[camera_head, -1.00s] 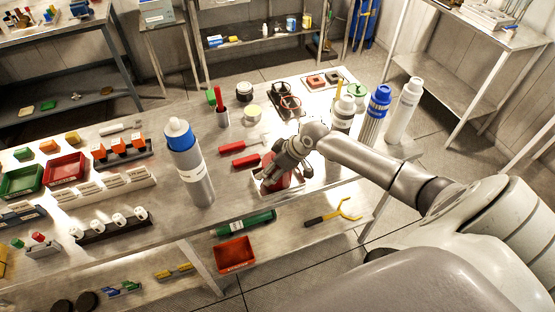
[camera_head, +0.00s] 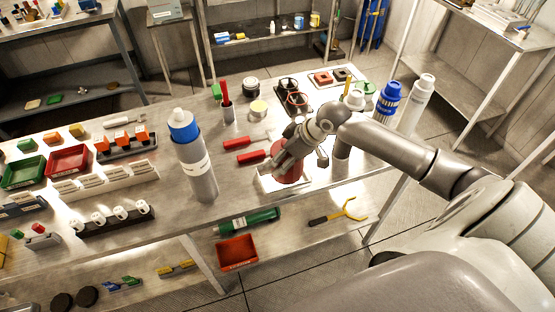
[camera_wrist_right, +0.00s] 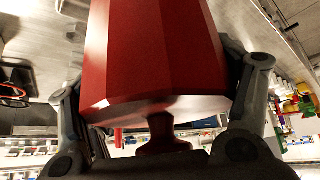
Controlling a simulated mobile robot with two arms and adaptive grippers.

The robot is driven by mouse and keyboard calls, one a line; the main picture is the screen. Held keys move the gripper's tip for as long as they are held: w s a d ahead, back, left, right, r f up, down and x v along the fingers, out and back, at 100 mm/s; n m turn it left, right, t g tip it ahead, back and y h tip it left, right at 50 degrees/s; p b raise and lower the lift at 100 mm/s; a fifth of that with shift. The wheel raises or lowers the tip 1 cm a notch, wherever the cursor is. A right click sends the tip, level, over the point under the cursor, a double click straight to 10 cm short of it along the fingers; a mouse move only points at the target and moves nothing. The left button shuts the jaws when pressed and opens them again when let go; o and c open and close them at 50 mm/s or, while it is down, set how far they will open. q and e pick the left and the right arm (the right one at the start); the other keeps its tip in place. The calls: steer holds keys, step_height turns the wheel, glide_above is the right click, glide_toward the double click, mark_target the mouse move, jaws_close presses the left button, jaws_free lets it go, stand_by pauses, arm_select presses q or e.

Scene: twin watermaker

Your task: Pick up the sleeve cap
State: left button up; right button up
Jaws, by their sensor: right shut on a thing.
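The sleeve cap appears to be the red, faceted piece (camera_wrist_right: 155,50) filling the upper middle of the right wrist view, with a small red knob below it. My right gripper (camera_head: 289,166) has one finger on each side of it and is shut on it. In the head view the red cap (camera_head: 291,174) is partly covered by the gripper, over a pale plate (camera_head: 268,183) near the table's front edge. I cannot tell how far it is above the plate. My left gripper is not in view.
A tall grey bottle with a blue and white top (camera_head: 195,165) stands left of the gripper. Red-handled tools (camera_head: 250,157) lie between them. Blue-capped (camera_head: 388,100) and white (camera_head: 417,103) bottles stand at the right, close to my arm. A lower shelf holds a red bin (camera_head: 238,252).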

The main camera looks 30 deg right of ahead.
steer(key=s+a+r+b, duration=0.1)
steer(key=s+r+b, duration=0.1)
steer(key=s+r, duration=0.4)
steer(key=shift+s+a+r, duration=0.25)
steer(key=shift+s+r, duration=0.05)
steer(key=shift+s, duration=2.25)
